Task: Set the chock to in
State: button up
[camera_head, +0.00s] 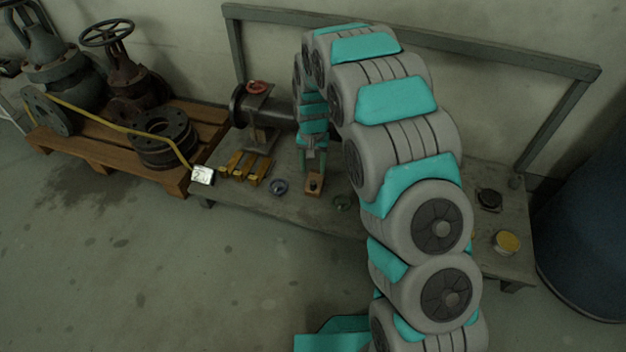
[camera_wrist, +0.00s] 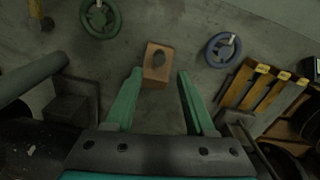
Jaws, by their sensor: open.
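A small orange-brown block with a dark round spot on top, which looks like the chock (camera_head: 314,184), sits on the grey bench top (camera_head: 290,207). It also shows in the wrist view (camera_wrist: 157,66), just beyond and roughly between my fingertips. My gripper (camera_head: 313,165) is open and empty, with its green fingers pointing down at the block. In the wrist view the fingers (camera_wrist: 160,75) stand apart on either side of the block's near end. I cannot tell whether they touch it.
A blue handwheel (camera_head: 279,187) and a green handwheel (camera_head: 342,202) lie on either side of the block. Yellow-ended wooden pieces (camera_head: 245,167) lie to the left. A dark pipe with a red-wheeled valve (camera_head: 257,88) stands behind. A yellow-topped round thing (camera_head: 507,243) is at right.

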aim_at(313, 182)
notch_tip(313, 182, down, 6)
jog(key=shift+f+b, duration=0.1)
jog(key=shift+b, duration=0.2)
grip_shut()
dwell(0.3)
dwell(1.0)
